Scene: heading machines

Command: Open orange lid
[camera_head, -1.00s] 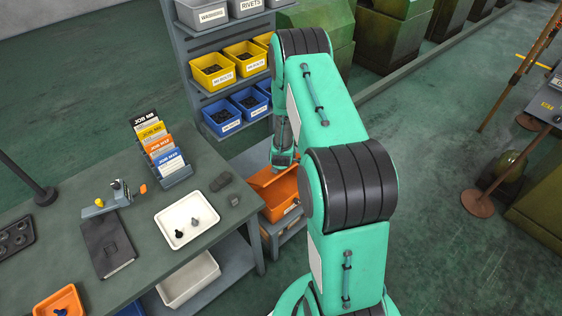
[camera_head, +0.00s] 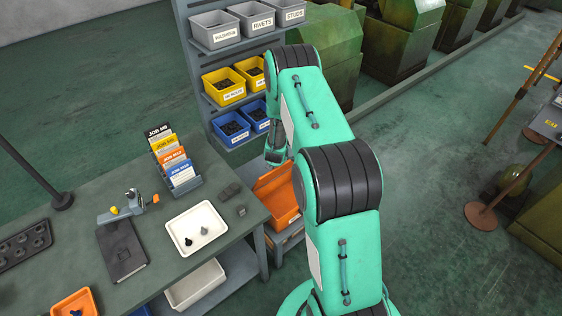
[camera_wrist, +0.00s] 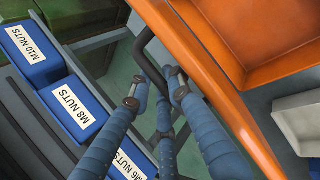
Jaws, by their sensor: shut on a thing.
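The orange lid (camera_head: 274,192) stands tilted up on the orange bin beside the right end of the workbench, partly hidden by my arm. In the wrist view, a large orange rim (camera_wrist: 217,92) curves down the picture, with an orange recessed panel behind it. A dark bar handle (camera_wrist: 147,48) runs along the rim's left side. My gripper (camera_wrist: 160,88) has its blue-wrapped fingers shut on this handle; it also shows in the head view (camera_head: 271,156), small and partly hidden, at the lid's upper edge.
The shelf rack (camera_head: 205,95) with yellow and blue boxes stands close behind the lid; labelled blue nut boxes (camera_wrist: 70,105) fill the wrist view's left. The workbench (camera_head: 120,200) carries a white tray (camera_head: 199,228) and a card holder (camera_head: 180,180).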

